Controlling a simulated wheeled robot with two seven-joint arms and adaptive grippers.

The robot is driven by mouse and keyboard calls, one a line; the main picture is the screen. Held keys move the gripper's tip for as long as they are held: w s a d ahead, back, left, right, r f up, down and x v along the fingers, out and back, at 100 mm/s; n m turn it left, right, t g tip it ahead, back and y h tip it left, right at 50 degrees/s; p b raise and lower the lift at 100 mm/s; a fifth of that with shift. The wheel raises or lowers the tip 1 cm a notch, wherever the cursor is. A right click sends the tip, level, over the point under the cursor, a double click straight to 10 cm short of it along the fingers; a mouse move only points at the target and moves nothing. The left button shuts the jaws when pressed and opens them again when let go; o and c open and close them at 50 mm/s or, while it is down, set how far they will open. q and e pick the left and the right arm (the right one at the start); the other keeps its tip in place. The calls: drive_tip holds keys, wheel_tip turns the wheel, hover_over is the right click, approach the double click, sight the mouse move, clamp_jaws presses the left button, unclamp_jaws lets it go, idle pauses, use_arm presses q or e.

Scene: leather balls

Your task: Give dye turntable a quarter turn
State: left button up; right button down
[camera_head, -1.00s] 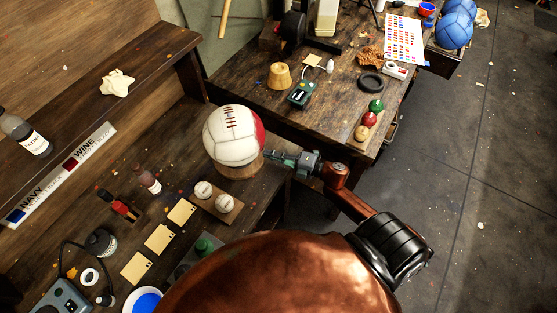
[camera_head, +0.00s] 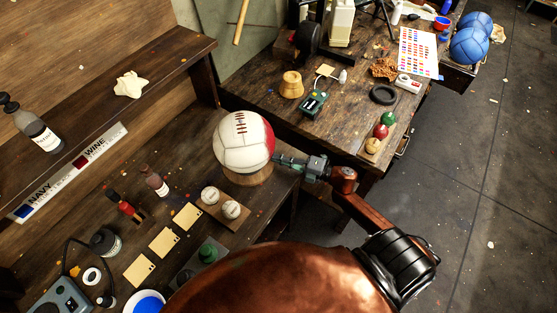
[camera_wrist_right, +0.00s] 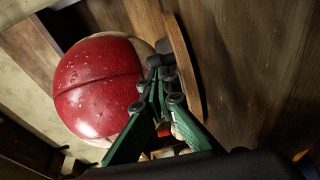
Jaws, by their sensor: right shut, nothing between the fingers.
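A ball (camera_head: 241,143), white with dark stitching and a red patch on its right side, rests on a round wooden turntable (camera_head: 248,179) on the lower bench. In the right wrist view the red side of the ball (camera_wrist_right: 98,85) and the turntable's wooden edge (camera_wrist_right: 183,75) show close up. My right gripper (camera_head: 283,160) is shut and empty, with its fingertips right beside the ball and the turntable's rim. In the right wrist view its fingers (camera_wrist_right: 158,72) meet at the rim; whether they touch it I cannot tell. My left gripper is not in view.
A board with two small white balls (camera_head: 220,203) and cream cards (camera_head: 165,242) lie in front of the turntable. A dark bottle (camera_head: 154,181) stands left. The far table (camera_head: 330,120) holds a cone, a green device and small coloured balls.

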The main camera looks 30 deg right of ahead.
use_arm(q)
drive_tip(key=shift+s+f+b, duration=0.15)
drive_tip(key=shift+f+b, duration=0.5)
use_arm(e)
drive_tip(key=shift+w+d+n+g+y, duration=0.25)
drive_tip(key=shift+w+n+g+y, duration=0.15)
drive_tip(key=shift+y, duration=0.1)
drive_tip(key=w+n+g+y+b, duration=0.1)
drive_tip(key=d+b, duration=0.1)
drive_tip(key=b, duration=0.1)
drive_tip(key=shift+w+f+n+g+y, duration=0.15)
drive_tip(key=shift+w+n+g+y, duration=0.25)
drive_tip(key=shift+w+d+b, duration=0.2)
drive_tip(key=shift+w+b, duration=0.2)
drive_tip(key=shift+w, duration=0.25)
drive_tip(key=shift+w+d+b, duration=0.15)
drive_tip(key=shift+w+b, duration=0.25)
drive_tip(key=shift+w, duration=0.2)
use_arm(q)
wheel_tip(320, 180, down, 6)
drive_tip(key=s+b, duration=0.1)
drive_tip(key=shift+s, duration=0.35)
use_arm(e)
drive_tip(key=shift+w, duration=1.7)
use_arm(q)
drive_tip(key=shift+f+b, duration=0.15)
drive_tip(key=shift+b, duration=0.2)
use_arm(e)
drive_tip(key=shift+w+r, duration=0.15)
drive_tip(key=shift+r, duration=0.05)
